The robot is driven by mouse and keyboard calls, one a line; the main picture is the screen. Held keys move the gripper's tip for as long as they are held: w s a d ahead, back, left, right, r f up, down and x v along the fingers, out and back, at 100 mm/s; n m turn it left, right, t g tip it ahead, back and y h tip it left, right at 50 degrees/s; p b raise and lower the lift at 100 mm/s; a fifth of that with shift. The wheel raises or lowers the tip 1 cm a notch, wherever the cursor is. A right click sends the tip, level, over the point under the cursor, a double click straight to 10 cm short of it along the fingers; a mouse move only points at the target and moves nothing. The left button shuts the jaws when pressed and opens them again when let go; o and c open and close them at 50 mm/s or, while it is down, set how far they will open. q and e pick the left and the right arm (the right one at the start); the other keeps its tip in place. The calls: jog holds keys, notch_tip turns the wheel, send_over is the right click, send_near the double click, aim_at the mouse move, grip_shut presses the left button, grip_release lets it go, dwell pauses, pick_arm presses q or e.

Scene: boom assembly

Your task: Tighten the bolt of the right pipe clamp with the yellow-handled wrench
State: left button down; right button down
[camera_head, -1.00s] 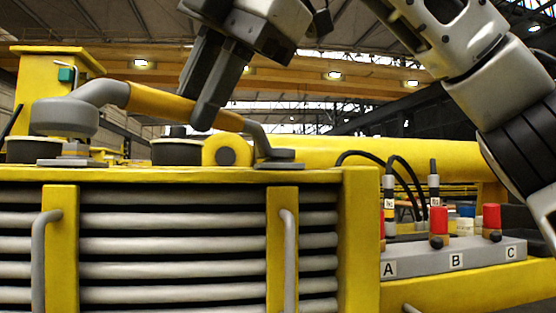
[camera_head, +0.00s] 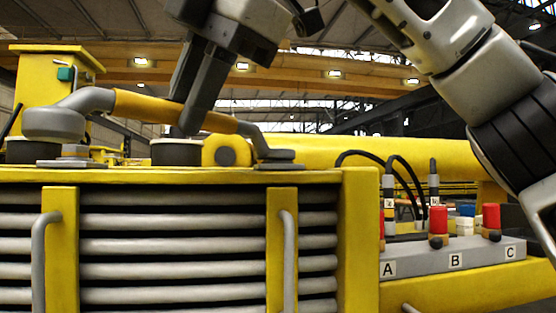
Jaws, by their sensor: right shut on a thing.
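The wrench has a yellow handle (camera_head: 150,106), a thick grey head (camera_head: 54,124) at the left and a bent grey end at the right. It lies almost level above the top of the yellow-framed unit. My right gripper (camera_head: 190,118) comes down from above and is shut on the handle. The head is just above a small grey piece (camera_head: 75,150) on the top; I cannot tell whether they touch or whether this is the bolt. The right pipe clamp cannot be told apart clearly. My left gripper is not in view.
Dark round caps (camera_head: 176,152) and a yellow ring-shaped part (camera_head: 227,151) stand under the wrench. Grey stacked plates (camera_head: 277,160) sit at the right end. A yellow post (camera_head: 50,85) rises at the left. A grey panel (camera_head: 470,255) labelled A, B, C has red-capped parts and black cables.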

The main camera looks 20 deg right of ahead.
jog(key=shift+w+m, duration=0.2)
jog(key=shift+m, duration=0.1)
jog(key=shift+s, duration=0.1)
jog(key=shift+s+d+n+y, duration=0.3)
jog(key=shift+s+n, duration=0.15)
jog(key=shift+n, duration=0.15)
jog(key=shift+a, duration=0.1)
jog(key=shift+r+p, duration=0.6)
jog(key=shift+r, duration=1.75)
